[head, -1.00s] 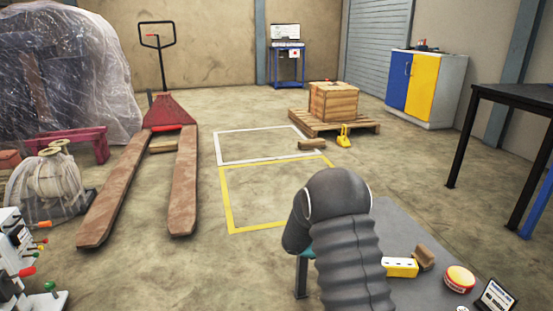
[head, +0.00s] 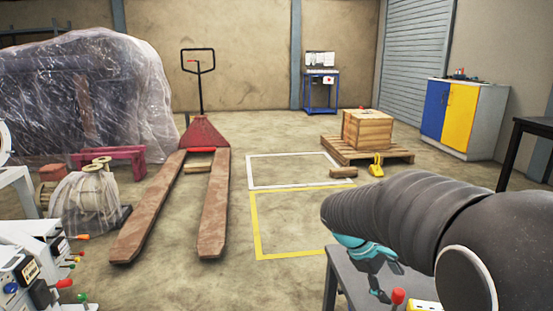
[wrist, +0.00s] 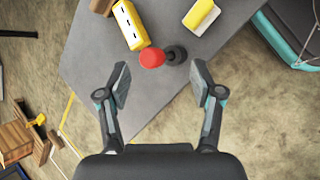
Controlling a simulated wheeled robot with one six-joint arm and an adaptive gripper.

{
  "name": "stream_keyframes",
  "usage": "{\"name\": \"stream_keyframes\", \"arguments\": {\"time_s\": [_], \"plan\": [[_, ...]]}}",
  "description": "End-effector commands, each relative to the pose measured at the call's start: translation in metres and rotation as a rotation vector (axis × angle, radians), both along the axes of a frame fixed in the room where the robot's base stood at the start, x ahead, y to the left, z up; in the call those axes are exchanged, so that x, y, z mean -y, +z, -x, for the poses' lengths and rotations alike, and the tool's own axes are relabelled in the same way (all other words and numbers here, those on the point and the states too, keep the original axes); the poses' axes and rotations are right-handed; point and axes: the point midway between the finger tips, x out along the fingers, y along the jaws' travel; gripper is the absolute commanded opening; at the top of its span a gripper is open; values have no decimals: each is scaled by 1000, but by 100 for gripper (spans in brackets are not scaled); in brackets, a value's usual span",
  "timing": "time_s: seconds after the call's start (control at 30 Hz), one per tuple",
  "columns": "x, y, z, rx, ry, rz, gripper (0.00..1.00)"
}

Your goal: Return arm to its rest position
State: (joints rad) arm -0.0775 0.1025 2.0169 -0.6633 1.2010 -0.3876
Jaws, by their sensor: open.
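My gripper (wrist: 162,84) is open and empty in the wrist view, its two fingers spread apart above the grey table (wrist: 95,60). In the head view my gripper (head: 378,280) hangs at the end of my dark ribbed arm, over the table's far left part. The table (head: 350,287) shows at the bottom right there, mostly hidden by my arm.
A red-topped black object (wrist: 152,57) stands beside a yellow block (wrist: 130,25) on the table. A wooden pallet (head: 360,153) bears a crate (head: 367,130). A pallet jack (head: 214,215) stands left. Floor inside the yellow outline (head: 290,222) is clear.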

Motion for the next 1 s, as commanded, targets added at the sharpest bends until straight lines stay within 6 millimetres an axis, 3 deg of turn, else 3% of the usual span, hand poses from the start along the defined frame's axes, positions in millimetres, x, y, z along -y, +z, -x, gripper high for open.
{"name": "stream_keyframes", "arguments": {"time_s": [0.1, 0.4, 1.0], "plan": [[-8, 17, 25, 87, -61, -74, 66], [-32, 45, 81, 291, -220, -267, 66], [-84, 75, 173, 656, -529, -666, 66]]}}
